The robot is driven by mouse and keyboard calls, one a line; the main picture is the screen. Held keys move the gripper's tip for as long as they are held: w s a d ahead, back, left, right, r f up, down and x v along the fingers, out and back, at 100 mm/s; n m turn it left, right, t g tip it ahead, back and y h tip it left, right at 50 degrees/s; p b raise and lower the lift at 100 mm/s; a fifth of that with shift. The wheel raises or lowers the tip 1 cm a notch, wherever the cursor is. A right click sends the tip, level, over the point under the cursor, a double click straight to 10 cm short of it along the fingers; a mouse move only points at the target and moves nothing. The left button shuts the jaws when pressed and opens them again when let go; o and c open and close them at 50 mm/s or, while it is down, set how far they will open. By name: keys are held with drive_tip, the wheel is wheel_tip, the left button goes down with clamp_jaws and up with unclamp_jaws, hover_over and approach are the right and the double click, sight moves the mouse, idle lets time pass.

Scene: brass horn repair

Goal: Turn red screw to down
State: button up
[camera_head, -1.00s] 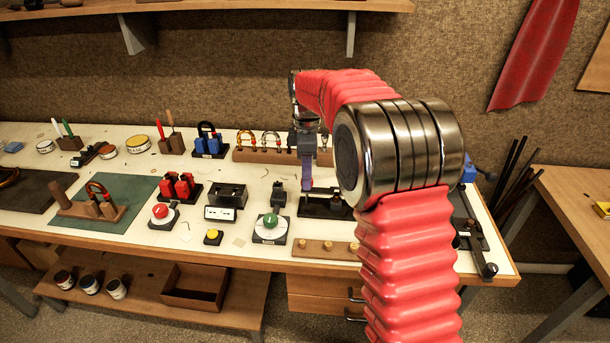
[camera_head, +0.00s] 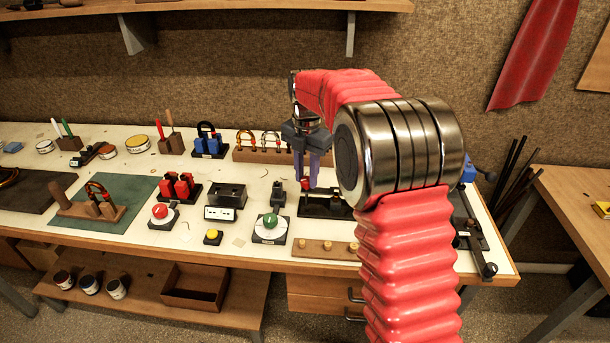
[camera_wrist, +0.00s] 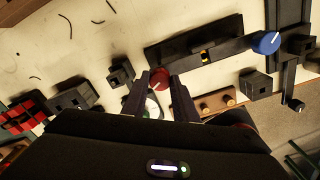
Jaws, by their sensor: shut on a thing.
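The red screw (camera_head: 306,186) has a round red head and stands at the left end of a black fixture (camera_head: 328,208) on the bench. It also shows in the wrist view (camera_wrist: 159,77) between the fingertips. My gripper (camera_head: 306,178) points down from above and is shut on the red screw, with one dark finger on each side of the head. The gripper also shows in the wrist view (camera_wrist: 160,86). The screw's shaft and any turn marking are hard to make out.
A green-knobbed dial (camera_head: 270,227) stands just in front, and a small black block (camera_head: 278,194) to the left. A wooden strip with pegs (camera_head: 325,249) lies at the front edge. Lock shapes on a wooden block (camera_head: 262,156) stand behind. A blue knob (camera_wrist: 265,42) lies right in the wrist view.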

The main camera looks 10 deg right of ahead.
sight(306, 179)
drive_tip(key=n, duration=0.3)
drive_tip(key=shift+w+r+n, duration=0.15)
drive_tip(key=shift+w+n, duration=0.05)
drive_tip(key=shift+n, duration=0.1)
drive_tip(key=n, duration=0.4)
idle(0.4)
drive_tip(key=o, duration=1.1)
drive_tip(key=shift+s, duration=0.1)
drive_tip(key=shift+c, duration=0.2)
wheel_tip(306, 179, up, 13)
drive_tip(key=shift+r, duration=0.2)
drive_tip(key=shift+a, duration=0.1)
